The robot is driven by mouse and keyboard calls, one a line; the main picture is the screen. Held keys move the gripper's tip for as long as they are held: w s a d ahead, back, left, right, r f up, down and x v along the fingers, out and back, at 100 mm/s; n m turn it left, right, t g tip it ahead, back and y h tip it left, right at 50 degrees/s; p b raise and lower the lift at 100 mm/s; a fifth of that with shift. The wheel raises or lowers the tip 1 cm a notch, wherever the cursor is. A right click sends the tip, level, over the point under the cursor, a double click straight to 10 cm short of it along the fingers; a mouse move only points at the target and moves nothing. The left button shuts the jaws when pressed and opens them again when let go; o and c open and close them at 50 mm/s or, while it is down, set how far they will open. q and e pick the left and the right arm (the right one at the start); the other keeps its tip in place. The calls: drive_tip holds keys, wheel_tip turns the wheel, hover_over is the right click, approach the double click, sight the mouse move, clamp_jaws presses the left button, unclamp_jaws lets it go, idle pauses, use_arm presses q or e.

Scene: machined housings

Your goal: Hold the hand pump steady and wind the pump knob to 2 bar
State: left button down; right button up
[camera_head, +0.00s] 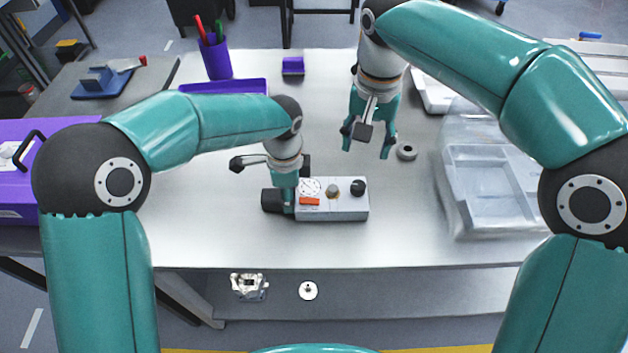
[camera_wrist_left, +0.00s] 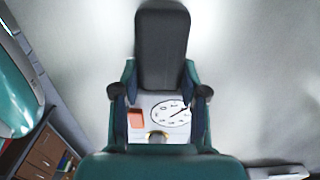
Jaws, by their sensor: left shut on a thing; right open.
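The hand pump (camera_head: 345,211) is a light grey box lying on the table, with a black block at its left end (camera_head: 271,201). Its top has a round white gauge (camera_head: 310,187), an orange-red label, a brass-coloured knob (camera_head: 333,191) and a black knob (camera_head: 357,187). My left gripper (camera_head: 289,207) is shut on the pump near its left end. In the left wrist view its fingers (camera_wrist_left: 160,112) flank the body beside the gauge (camera_wrist_left: 170,113); the needle shows, but the scale is too small to read. My right gripper (camera_head: 367,146) is open and empty, above and behind the black knob, apart from it.
A dark ring (camera_head: 406,152) lies right of my right gripper. A clear divided tray (camera_head: 490,185) stands at the right. A purple pen cup (camera_head: 216,58), a purple tray (camera_head: 225,86) and a small purple block (camera_head: 293,66) are at the back. The table in front of the pump is clear.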

use_arm(q)
drive_tip(key=c, duration=0.5)
unclamp_jaws()
drive_tip(key=shift+c, duration=0.2)
